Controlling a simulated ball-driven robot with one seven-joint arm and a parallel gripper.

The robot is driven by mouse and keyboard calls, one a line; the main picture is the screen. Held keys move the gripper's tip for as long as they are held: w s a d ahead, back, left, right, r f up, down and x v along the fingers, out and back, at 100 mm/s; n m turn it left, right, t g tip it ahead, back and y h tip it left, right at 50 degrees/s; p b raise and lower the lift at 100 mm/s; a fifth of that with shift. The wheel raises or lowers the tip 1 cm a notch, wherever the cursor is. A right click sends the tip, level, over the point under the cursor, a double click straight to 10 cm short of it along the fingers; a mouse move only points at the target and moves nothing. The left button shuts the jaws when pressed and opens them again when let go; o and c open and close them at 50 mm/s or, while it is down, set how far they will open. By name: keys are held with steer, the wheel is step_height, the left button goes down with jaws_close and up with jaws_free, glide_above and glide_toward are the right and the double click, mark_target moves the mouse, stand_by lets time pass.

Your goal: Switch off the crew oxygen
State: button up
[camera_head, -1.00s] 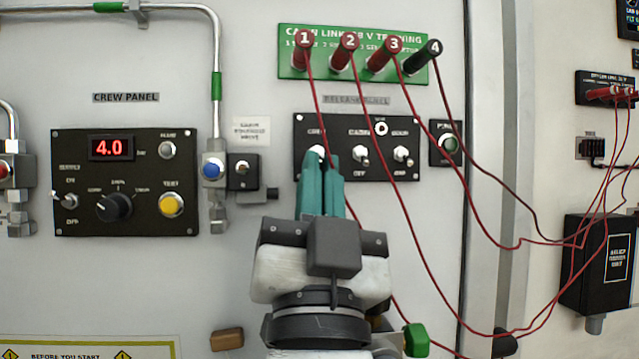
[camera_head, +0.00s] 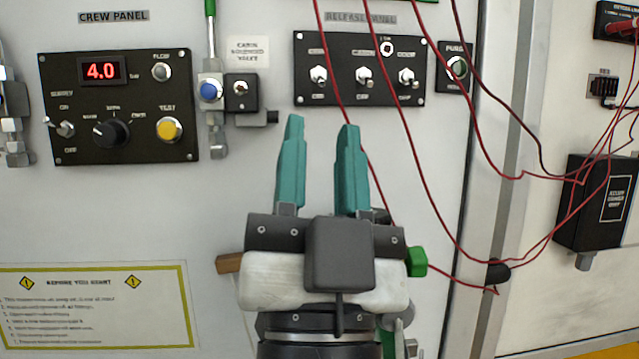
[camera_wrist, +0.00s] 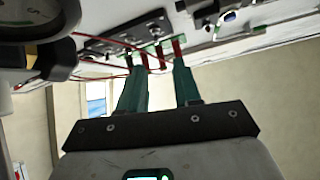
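The black crew panel (camera_head: 75,88) at the left of the head view carries a red 4.0 display (camera_head: 101,71), a supply toggle (camera_head: 62,128) between ON and OFF labels, a black rotary knob (camera_head: 112,134) and a yellow test button (camera_head: 169,129). The supply toggle's lever points left and slightly up. The release panel (camera_head: 340,95), right of centre, has three toggles; the leftmost (camera_head: 319,76) is above my gripper. My gripper (camera_head: 322,123) is open and empty, its teal fingers spread below the release panel. The fingers also show apart in the wrist view (camera_wrist: 157,66).
Red cables (camera_head: 415,140) hang across the release panel and behind my gripper to the right. A blue-knobbed valve (camera_head: 209,90) and a cabin solenoid box (camera_head: 241,93) stand between the panels. A yellow-bordered notice (camera_head: 95,305) is lower left.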

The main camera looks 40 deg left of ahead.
steer(key=s+d, duration=0.6)
steer(key=s, duration=0.1)
steer(key=shift+s+d, duration=0.3)
steer(key=shift+d, duration=0.1)
steer(key=shift+r, duration=0.1)
